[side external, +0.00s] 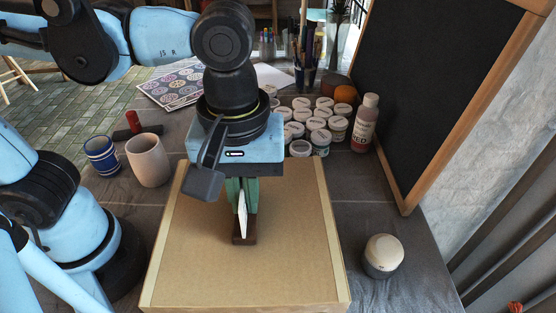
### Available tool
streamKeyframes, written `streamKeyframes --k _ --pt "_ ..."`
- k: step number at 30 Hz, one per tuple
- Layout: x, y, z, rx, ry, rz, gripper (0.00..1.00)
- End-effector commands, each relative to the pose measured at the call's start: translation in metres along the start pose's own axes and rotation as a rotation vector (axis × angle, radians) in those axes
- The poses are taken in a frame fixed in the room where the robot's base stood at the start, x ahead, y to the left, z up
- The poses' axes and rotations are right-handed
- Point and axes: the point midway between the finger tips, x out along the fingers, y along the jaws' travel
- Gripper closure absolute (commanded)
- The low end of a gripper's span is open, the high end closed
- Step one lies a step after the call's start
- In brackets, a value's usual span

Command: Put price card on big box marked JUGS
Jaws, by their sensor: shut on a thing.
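A large cardboard box (290,270) stands at the front middle of the table, with its flat top showing. No JUGS marking can be read from this side. My gripper (242,205) points down over the middle of the box top. It is shut on the price card (242,217), a thin white card seen nearly edge-on and upright. A dark brown base (244,239) is at the card's foot, at or just above the box top; I cannot tell if it touches. The upper part of the card is hidden between the green fingers.
A blue striped cup (102,157) and a beige cup (149,160) stand left of the box. Several paint jars (318,124) and a red paint bottle (364,123) are behind it. A two-tone jar (383,256) stands at right, near a framed blackboard (435,80). The box top around the card is clear.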

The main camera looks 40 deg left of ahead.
Motion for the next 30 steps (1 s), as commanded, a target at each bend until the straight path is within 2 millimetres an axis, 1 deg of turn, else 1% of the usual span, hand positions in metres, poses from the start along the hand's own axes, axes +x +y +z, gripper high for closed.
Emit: streamKeyframes --k 5,6,10,18,22,26,30 --pt "0.004 0.0 0.0 0.0 0.0 0.0 1.0" --pt "0.003 0.0 0.0 0.0 0.0 0.0 0.86" --pt "0.003 0.0 0.0 0.0 0.0 0.0 0.67" --pt "0.003 0.0 0.0 0.0 0.0 0.0 0.67" --pt "-0.002 0.0 0.0 0.0 0.0 0.0 0.67" --pt "-0.016 0.0 0.0 0.0 0.0 0.0 0.67" --pt "-0.039 0.0 0.0 0.0 0.0 0.0 0.67"
